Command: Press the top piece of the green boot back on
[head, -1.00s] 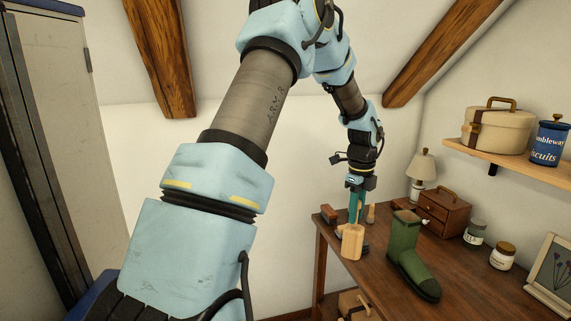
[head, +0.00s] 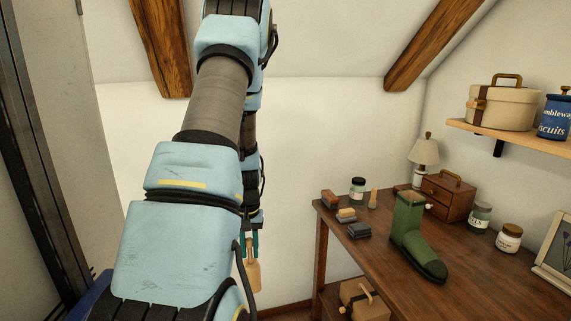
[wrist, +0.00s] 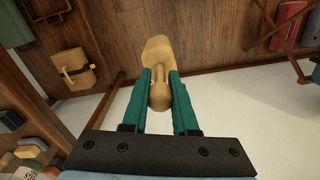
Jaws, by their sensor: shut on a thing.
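The green boot (head: 408,232) stands upright on the wooden table in the head view, its dark toe pointing toward the near right. The boot is not seen in the wrist view. My gripper (wrist: 158,74) is shut on a pale wooden piece with a rounded knob and a broader end (wrist: 157,48). In the head view the wooden piece (head: 253,276) hangs below my teal fingers, left of the table and well away from the boot. My arm hides part of the gripper there. I cannot tell whether a separate top piece of the boot is loose.
The table (head: 365,265) carries several small blocks, a dark-lidded jar (head: 357,188), a lamp (head: 424,153), a small drawer chest (head: 447,196) and other jars. A wooden box (head: 364,302) sits below the tabletop. Free space lies left of the table edge.

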